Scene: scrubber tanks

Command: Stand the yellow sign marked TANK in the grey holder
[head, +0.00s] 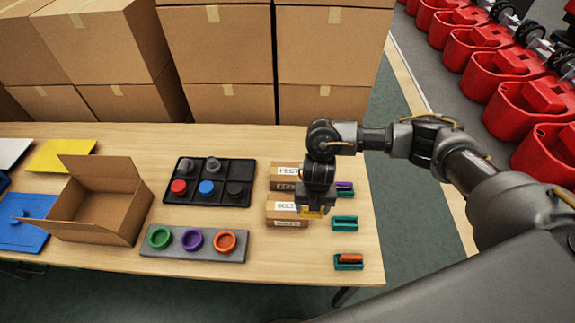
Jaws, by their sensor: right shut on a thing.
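My right gripper (315,209) points down over the right part of the table, beside the small labelled boxes. The lettering on the piece is too small to read, so I cannot confirm the word TANK. A larger flat yellow sheet (60,155) lies at the table's back left, with no readable mark. I cannot pick out a grey sign holder for certain. A grey board (174,258) with green, purple and orange rings lies at the front middle. My left gripper is out of view.
An open cardboard box (95,225) stands at the left beside a blue sheet (35,227). A black tray (217,204) holds several round pieces. Labelled boxes (285,210) and teal holders (345,223) are close to the gripper. Stacked cartons (215,50) stand behind the table.

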